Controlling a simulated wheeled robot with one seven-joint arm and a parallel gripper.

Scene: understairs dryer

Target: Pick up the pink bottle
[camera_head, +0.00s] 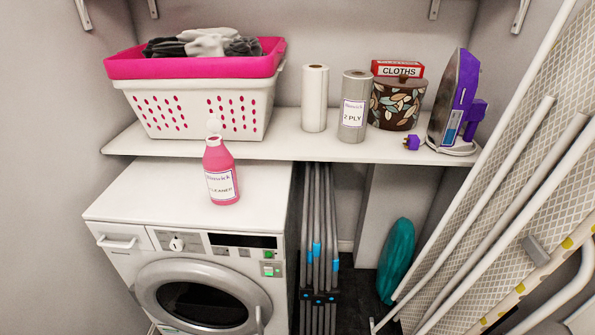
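The pink bottle (221,174) has a white cap and a white label. It stands upright on the white top of the dryer (150,197), towards its right side and just in front of the shelf. Nothing covers it in this view. My gripper is not in view.
A white shelf (281,146) holds a pink and white laundry basket (150,115), paper rolls (314,99), a patterned pot (396,104) and a purple iron (455,100). An ironing board (535,150) leans at the right. Folded racks (318,240) stand beside the dryer. The dryer top's left is clear.

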